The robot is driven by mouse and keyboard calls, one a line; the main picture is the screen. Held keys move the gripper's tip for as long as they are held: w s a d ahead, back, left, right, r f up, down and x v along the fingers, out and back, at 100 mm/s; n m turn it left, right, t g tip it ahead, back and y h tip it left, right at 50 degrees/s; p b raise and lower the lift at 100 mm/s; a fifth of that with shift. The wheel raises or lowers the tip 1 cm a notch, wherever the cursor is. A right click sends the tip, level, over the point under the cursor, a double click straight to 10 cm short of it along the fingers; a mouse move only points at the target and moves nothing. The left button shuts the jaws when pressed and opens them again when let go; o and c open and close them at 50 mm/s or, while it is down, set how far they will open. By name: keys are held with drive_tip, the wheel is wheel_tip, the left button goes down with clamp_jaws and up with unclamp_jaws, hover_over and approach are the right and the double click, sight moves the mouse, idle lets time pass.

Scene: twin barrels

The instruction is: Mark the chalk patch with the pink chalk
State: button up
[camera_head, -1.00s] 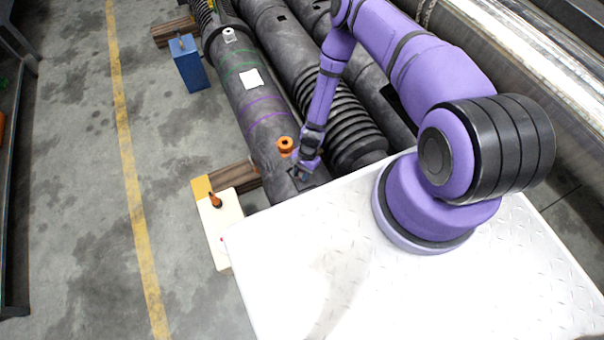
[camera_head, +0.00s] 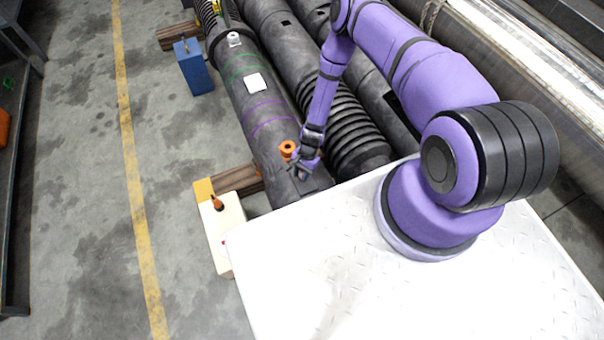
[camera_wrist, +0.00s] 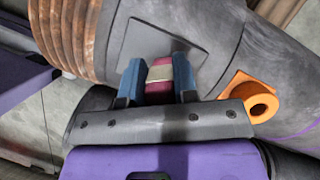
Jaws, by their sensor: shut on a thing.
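My gripper (camera_wrist: 157,64) is shut on the pink chalk (camera_wrist: 159,76), a short dark-pink stick with a pale band, held between two blue fingers. A flat dark grey square patch (camera_wrist: 150,38) on the barrel lies just beyond the chalk's tip in the wrist view; it looks like the chalk patch. I cannot tell whether the chalk touches it, and no pink mark shows on its visible part. In the head view my gripper (camera_head: 301,170) is low over the near end of the left barrel (camera_head: 270,130), where the chalk is too small to make out.
An orange fitting (camera_head: 288,149) stands on the barrel close beside my gripper; it also shows in the wrist view (camera_wrist: 258,102). A white square (camera_head: 254,83) lies farther along the barrel. A cream box (camera_head: 224,235) and a blue box (camera_head: 194,70) stand left, beside open floor.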

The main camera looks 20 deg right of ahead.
drive_tip(key=shift+w, duration=0.45)
drive_tip(key=shift+w, duration=0.4)
wheel_tip(320, 180, up, 8)
idle(1.2)
idle(0.4)
